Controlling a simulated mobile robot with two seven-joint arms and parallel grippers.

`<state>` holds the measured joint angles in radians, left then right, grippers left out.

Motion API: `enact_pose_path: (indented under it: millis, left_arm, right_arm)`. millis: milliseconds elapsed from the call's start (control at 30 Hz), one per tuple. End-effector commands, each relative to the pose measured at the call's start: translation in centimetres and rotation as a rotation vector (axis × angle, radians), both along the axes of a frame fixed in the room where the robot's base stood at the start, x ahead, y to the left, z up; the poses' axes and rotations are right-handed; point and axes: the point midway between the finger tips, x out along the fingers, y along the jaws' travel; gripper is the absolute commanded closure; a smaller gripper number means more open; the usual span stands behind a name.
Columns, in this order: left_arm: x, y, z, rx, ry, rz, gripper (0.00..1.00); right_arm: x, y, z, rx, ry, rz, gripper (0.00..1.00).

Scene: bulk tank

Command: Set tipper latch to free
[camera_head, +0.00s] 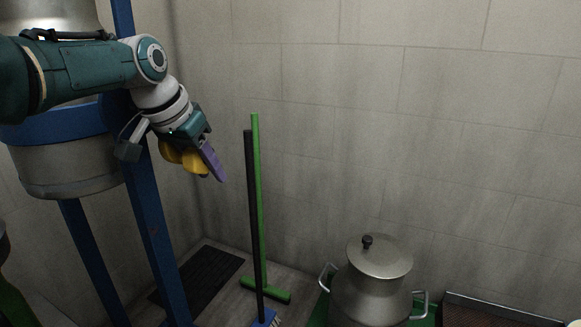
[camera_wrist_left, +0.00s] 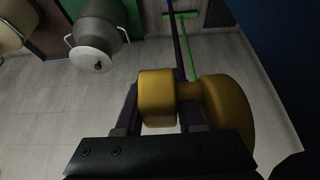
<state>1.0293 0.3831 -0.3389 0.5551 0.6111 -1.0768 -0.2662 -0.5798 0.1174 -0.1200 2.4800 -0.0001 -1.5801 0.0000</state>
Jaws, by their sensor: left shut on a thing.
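A yellow, spool-like piece (camera_head: 193,162), which looks like the tipper latch handle, is beside the blue frame post (camera_head: 152,225). My left gripper (camera_head: 208,165), with purple fingers, is shut on it. In the left wrist view the yellow piece (camera_wrist_left: 158,95) sits between the two fingers, with a thicker round part (camera_wrist_left: 226,110) to the right. Its fixing to the frame is hidden, and its setting cannot be read. A grey metal tank (camera_head: 70,170) with a blue band hangs in the blue frame at the left. My right gripper is not in view.
A black broom (camera_head: 251,210) and a green-handled squeegee (camera_head: 259,200) stand right of the frame. A dark mat (camera_head: 205,278) lies by the wall. The space right of the gripper is free.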

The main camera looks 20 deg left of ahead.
Motion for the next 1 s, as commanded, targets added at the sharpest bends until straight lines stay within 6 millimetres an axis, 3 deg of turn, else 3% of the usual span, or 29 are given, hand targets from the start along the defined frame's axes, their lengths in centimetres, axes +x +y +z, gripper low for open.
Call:
enact_pose_path:
  millis: [400, 433, 500, 700, 1000]
  left_arm:
    - [-0.06, 0.00, -0.09, 0.001, 0.008, -0.001, 1.00]
    - [-0.06, 0.00, -0.09, 0.001, 0.008, -0.001, 0.60]
    - [-0.05, -0.01, -0.10, 0.001, 0.007, -0.001, 0.52]
    - [-0.04, -0.01, -0.08, 0.001, 0.007, -0.001, 0.32]
    - [-0.04, 0.00, 0.00, 0.000, -0.001, -0.001, 0.32]
  right_arm:
    - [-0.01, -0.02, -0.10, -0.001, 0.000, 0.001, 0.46]
    - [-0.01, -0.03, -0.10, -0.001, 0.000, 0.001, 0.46]
    - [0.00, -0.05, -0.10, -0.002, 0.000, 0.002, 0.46]
    - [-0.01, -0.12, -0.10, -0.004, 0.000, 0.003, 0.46]
    - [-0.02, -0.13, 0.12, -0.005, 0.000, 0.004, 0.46]
